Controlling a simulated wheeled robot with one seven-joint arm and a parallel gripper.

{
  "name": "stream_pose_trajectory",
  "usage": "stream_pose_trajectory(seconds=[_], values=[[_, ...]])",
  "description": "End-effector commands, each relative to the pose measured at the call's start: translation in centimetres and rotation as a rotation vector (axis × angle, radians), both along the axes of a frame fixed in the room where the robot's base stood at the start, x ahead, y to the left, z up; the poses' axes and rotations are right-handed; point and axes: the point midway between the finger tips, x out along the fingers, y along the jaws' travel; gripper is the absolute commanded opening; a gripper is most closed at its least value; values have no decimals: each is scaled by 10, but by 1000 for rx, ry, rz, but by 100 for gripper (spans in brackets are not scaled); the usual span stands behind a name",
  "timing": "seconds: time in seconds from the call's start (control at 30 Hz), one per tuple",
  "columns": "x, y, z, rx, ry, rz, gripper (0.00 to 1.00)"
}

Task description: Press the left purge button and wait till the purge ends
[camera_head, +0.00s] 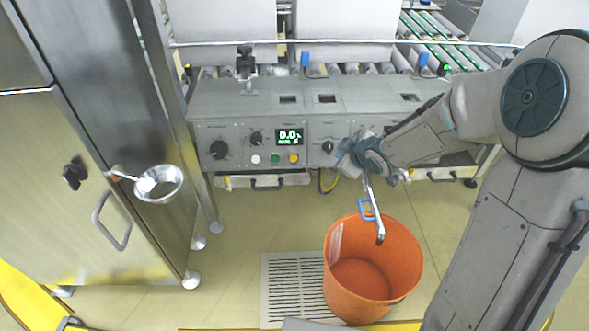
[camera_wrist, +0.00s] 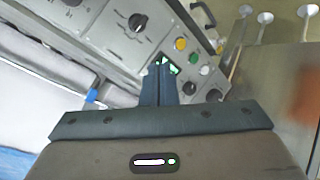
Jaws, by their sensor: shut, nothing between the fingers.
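The grey control panel (camera_head: 225,130) stands ahead with a lit display (camera_head: 289,136) that reads about 0.0. Below the display sit a white button (camera_head: 256,159), a green button (camera_head: 275,159) and a yellow button (camera_head: 294,158). Their labels are too small to read. My gripper (camera_head: 342,160) is shut and empty, to the right of the buttons. In the wrist view the shut fingers (camera_wrist: 163,68) partly cover the display, with the yellow button (camera_wrist: 180,44), green button (camera_wrist: 192,58) and white button (camera_wrist: 204,70) beside them. I cannot see any finger touching a button.
A metal spout (camera_head: 375,210) with a blue handle hangs over an orange bucket (camera_head: 400,260). A metal cabinet (camera_head: 80,170) with a ladle (camera_head: 158,185) on it stands at the left. Black knobs (camera_head: 219,149) flank the buttons. The floor before the panel's left part is clear.

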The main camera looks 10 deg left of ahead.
Motion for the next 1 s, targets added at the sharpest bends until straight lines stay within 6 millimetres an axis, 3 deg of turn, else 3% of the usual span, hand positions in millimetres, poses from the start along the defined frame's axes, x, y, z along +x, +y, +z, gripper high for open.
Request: stream_pose_trajectory(seconds=[0.03,0.1,0.3,0.53,1.0], values=[[5,13,-40,38,-17,65,0],[8,36,-63,97,-57,167,0],[3,86,-102,263,-164,383,0],[-5,111,-109,361,-229,483,0],[-1,110,-109,372,-231,488,0]])
